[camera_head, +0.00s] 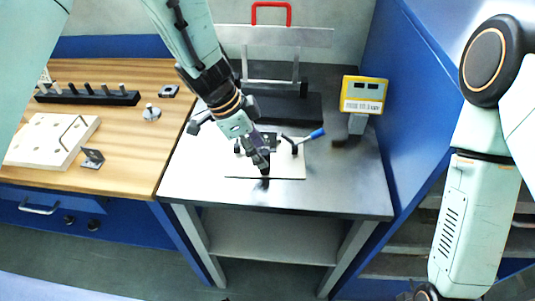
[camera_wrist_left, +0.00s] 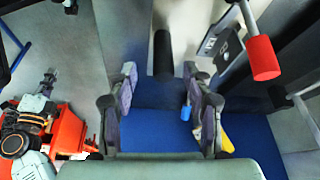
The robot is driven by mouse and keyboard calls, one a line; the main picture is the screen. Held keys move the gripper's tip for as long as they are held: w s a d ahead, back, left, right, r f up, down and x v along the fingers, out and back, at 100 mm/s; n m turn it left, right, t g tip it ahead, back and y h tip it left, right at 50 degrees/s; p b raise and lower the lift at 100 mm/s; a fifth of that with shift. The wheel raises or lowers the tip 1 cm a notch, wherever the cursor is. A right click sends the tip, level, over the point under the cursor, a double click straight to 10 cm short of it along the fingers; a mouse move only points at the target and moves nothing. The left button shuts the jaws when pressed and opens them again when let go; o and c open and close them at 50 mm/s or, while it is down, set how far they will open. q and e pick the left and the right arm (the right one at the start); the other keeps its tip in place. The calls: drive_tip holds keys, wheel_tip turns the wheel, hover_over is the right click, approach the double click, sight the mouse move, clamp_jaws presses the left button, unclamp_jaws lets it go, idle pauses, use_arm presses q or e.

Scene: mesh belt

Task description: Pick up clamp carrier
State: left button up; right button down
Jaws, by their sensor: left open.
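A pale flat plate (camera_head: 286,165) lies on the grey metal table, with dark clamp parts and a blue-tipped lever (camera_head: 318,133) on it. This looks like the clamp carrier. My left gripper (camera_head: 263,165) points down over its middle and hides part of it; I cannot tell whether they touch. In the left wrist view my left gripper (camera_wrist_left: 163,90) has its fingers apart, with nothing visibly held. A blue tip (camera_wrist_left: 186,112) shows beside its right finger. Only part of my right arm shows in the head view, and its gripper is out of sight.
A stand with a red handle (camera_head: 271,5) is behind the plate. A yellow display box (camera_head: 364,95) stands at right, beside a blue wall (camera_head: 400,90). At left, a wooden bench (camera_head: 125,150) holds a pale block (camera_head: 50,140) and a black peg rack (camera_head: 88,97). The table's front right is clear.

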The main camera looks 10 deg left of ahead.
sight(270, 169)
use_arm(q)
drive_tip(key=f, duration=0.3)
drive_tip(key=w+f, duration=0.1)
drive_tip(key=f, duration=0.1)
drive_tip(key=shift+d+b, duration=0.3)
drive_tip(key=shift+d, duration=0.05)
drive_tip(key=shift+d+f, duration=0.2)
drive_tip(key=shift+f, duration=0.1)
drive_tip(key=shift+d, duration=0.2)
drive_tip(key=shift+s+d+r, duration=0.1)
drive_tip(key=shift+s+d, duration=0.05)
drive_tip(key=shift+s, duration=0.1)
drive_tip(key=shift+w+a, duration=0.25)
drive_tip(key=shift+a, duration=0.05)
drive_tip(key=c, duration=0.4)
drive_tip(key=shift+f, duration=0.2)
drive_tip(key=shift+c, duration=0.8)
drive_tip(key=shift+s+d+r, duration=0.15)
drive_tip(key=shift+d, duration=0.1)
drive_tip(key=c, duration=0.4)
drive_tip(key=shift+a, duration=0.1)
clamp_jaws()
drive_tip(key=shift+w, duration=0.2)
